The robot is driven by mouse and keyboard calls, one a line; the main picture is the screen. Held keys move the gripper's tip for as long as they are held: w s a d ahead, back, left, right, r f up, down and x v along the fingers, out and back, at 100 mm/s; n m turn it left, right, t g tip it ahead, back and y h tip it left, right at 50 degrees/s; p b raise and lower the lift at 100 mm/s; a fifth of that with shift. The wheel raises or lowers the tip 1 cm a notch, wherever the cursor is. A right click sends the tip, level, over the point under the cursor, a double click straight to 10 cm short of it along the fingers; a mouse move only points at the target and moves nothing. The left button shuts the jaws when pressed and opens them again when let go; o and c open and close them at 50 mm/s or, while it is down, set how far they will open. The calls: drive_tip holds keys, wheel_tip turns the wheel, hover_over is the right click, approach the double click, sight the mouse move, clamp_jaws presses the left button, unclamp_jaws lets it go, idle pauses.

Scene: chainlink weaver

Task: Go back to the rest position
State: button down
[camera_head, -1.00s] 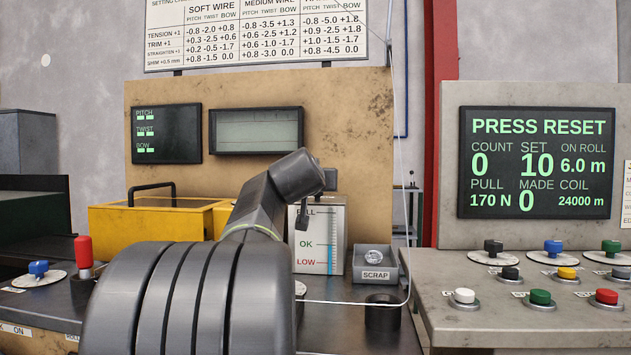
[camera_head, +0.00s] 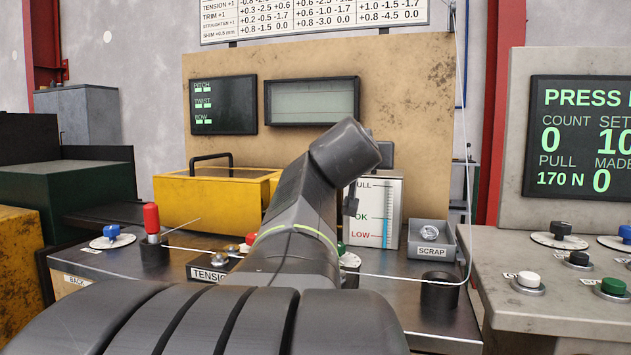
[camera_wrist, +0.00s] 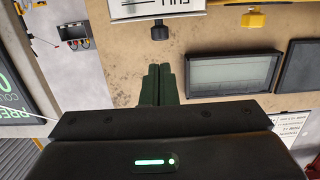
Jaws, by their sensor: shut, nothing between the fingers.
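My gripper (camera_wrist: 158,85) shows in the wrist view with its two dark fingers together and nothing between them. It points at the tan back panel (camera_wrist: 115,60), beside the blank grey display (camera_wrist: 232,70). The wrist picture is upside down. In the head view my arm rises from the bottom middle and bends to the right at its top; the gripper's fingers are hidden there. The arm's top is in front of the tan panel (camera_head: 410,120), near the level gauge (camera_head: 375,225) marked FULL, OK and LOW. I cannot tell the gap between them.
A thin wire (camera_head: 385,279) crosses the bench, then rises on the right past the scrap tray (camera_head: 430,237). A red-topped lever (camera_head: 151,218) and yellow box (camera_head: 215,203) stand left. The button console (camera_head: 560,310) is on the right. Open space lies above the bench.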

drive_tip(key=shift+w, duration=0.1)
drive_tip(key=r+b+x, duration=0.1)
drive_tip(key=x, duration=0.8)
drive_tip(key=shift+w+d+f, duration=0.2)
drive_tip(key=shift+w+d, duration=0.05)
idle(0.6)
